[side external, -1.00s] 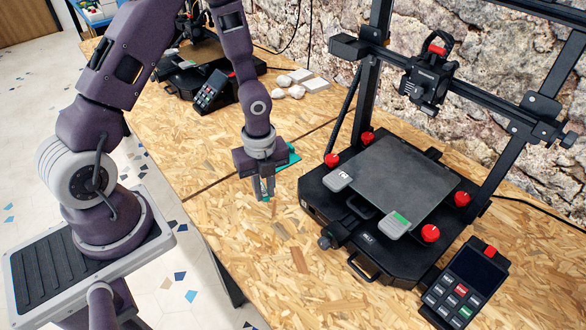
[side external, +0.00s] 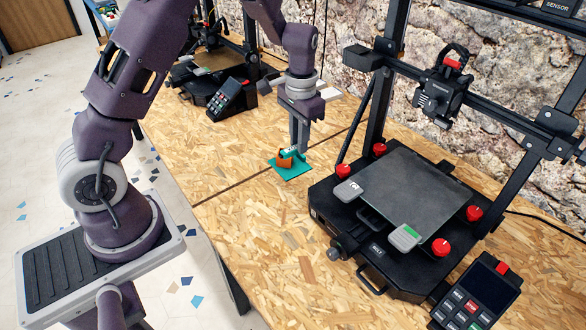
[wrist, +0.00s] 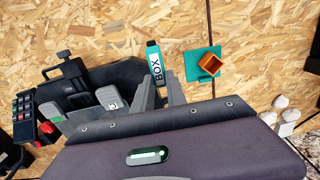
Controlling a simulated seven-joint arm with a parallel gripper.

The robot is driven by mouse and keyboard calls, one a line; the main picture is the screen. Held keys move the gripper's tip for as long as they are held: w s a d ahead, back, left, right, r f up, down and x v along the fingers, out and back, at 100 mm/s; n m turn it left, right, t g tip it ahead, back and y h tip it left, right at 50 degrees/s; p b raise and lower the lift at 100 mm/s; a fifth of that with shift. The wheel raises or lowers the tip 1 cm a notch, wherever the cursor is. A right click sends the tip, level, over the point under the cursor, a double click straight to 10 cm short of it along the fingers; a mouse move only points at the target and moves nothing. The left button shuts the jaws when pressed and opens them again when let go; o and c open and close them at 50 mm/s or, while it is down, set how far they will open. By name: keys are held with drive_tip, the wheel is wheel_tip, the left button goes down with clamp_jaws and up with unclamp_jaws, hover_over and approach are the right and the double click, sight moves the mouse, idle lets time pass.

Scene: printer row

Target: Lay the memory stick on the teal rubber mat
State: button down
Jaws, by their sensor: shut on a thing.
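In the wrist view the stick points away from the fingertips (wrist: 160,88), left of and apart from the teal rubber mat (wrist: 193,72). In the side external view the stick (side external: 294,152) shows at the fingertips, overlapping the far part of the mat (side external: 291,174); its height is hard to tell.
A black printer (side external: 365,220) with red knobs stands right of the mat, its keypad (side external: 474,296) in front. Another printer (side external: 205,75) stands at the back left. White lumps (wrist: 281,101) lie beyond the mat. Bare table (side external: 260,230) is free in front of the mat.

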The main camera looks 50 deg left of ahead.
hover_over(298, 168)
wheel_tip(298, 168, down, 7)
wheel_tip(298, 168, down, 10)
drive_tip(key=shift+r, duration=0.2)
drive_tip(key=c, duration=1.7)
unclamp_jaws()
drive_tip(key=shift+f, duration=0.15)
drive_tip(key=shift+o, duration=0.4)
